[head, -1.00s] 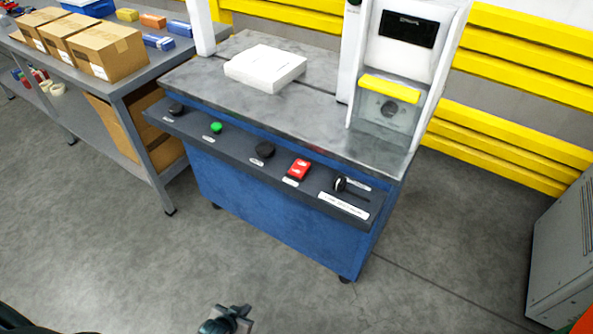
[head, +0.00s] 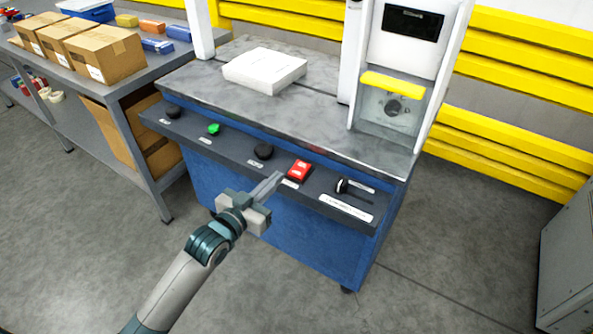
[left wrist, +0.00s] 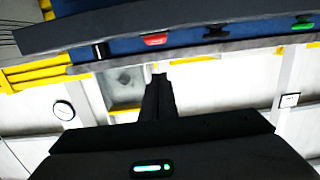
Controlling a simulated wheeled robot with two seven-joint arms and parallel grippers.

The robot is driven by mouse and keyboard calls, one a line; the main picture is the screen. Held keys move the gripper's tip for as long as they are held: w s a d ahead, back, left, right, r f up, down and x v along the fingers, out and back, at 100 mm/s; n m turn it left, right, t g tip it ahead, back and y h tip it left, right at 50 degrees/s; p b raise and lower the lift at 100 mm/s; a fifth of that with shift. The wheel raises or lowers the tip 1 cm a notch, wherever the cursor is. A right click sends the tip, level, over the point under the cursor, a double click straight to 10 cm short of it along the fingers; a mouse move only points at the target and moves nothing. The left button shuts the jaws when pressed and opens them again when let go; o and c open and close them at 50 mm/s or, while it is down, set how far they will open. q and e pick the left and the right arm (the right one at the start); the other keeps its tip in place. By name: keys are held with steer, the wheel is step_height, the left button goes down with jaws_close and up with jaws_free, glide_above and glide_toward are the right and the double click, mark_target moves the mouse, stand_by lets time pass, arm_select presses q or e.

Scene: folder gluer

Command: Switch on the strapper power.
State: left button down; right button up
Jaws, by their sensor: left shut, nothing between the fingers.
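The strapper (head: 275,230) is a blue cabinet with a grey top and a dark control ledge along its front. On the ledge sits a red rocker switch (head: 299,170), also seen in the left wrist view (left wrist: 153,40). Its labels are too small to read, and so is which way it is set. My left gripper (head: 277,178) is shut and empty. In the head view its fingertips are just left of and slightly below the red switch; I cannot tell whether they touch the ledge. In the left wrist view the shut fingers (left wrist: 158,80) point toward the red switch. My right gripper is not in view.
The ledge also carries a black knob (head: 264,151), a green button (head: 213,129), another dark knob (head: 173,112) and a black lever (head: 343,185). A white box (head: 264,70) lies on top. A table with cartons (head: 105,55) stands left. The floor in front is clear.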

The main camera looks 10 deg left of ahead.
arm_select(q)
steer(key=shift+d+r, duration=0.1)
steer(key=shift+r, duration=0.3)
